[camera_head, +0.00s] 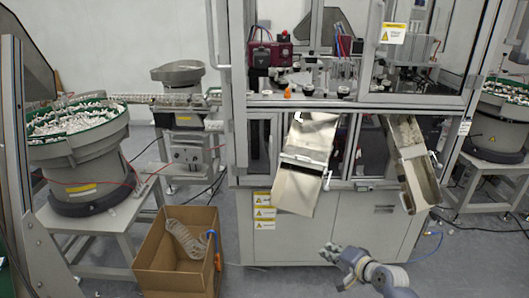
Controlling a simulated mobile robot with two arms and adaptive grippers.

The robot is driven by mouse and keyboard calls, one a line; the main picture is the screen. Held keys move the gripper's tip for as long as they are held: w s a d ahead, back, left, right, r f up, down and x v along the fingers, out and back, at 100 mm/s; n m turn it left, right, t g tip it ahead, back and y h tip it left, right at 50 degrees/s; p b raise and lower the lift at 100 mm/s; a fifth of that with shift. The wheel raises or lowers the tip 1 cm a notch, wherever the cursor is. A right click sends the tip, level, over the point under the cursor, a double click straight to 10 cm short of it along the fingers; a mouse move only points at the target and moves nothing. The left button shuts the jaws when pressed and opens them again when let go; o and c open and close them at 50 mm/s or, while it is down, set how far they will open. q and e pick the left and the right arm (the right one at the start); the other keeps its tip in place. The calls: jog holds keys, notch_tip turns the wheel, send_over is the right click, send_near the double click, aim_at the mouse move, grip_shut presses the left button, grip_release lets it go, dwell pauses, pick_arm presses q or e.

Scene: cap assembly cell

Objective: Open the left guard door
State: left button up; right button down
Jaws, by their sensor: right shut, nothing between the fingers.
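The assembly machine's guarded upper part has a light metal frame. A long pale vertical handle (219,35) stands at its front left edge. The left guard door's panel is clear or absent, and I cannot tell from this view how far it stands open. The right guard door (420,70) bears a yellow warning label and looks closed. My right gripper (329,252) is shut and empty, low in front of the machine's base cabinet, well below and to the right of the handle. My left gripper is out of view.
Two metal chutes (304,160) (413,165) jut from the machine's front. A cardboard box (180,262) stands on the floor at lower left. Bowl feeders on stands (82,165) (500,120) flank the machine. Grey floor is free in front of the cabinet.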

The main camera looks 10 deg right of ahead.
jog(key=w+a+r+t+y, duration=0.1)
jog(key=a+r+y, duration=0.1)
jog(key=r, duration=0.8)
jog(key=w+a+r+t+y, duration=0.1)
jog(key=r, duration=0.9)
jog(key=s+a+r+y, duration=0.2)
jog(key=s+a+r, duration=0.1)
jog(key=r, duration=0.5)
jog(key=s+a+r+y, duration=0.2)
jog(key=a+r+y, duration=0.1)
jog(key=r, duration=0.5)
jog(key=s+a+p+x, duration=0.2)
jog(key=p+x, duration=0.3)
jog(key=x, duration=0.8)
jog(key=shift+a+n, duration=0.15)
jog(key=shift+n, duration=0.15)
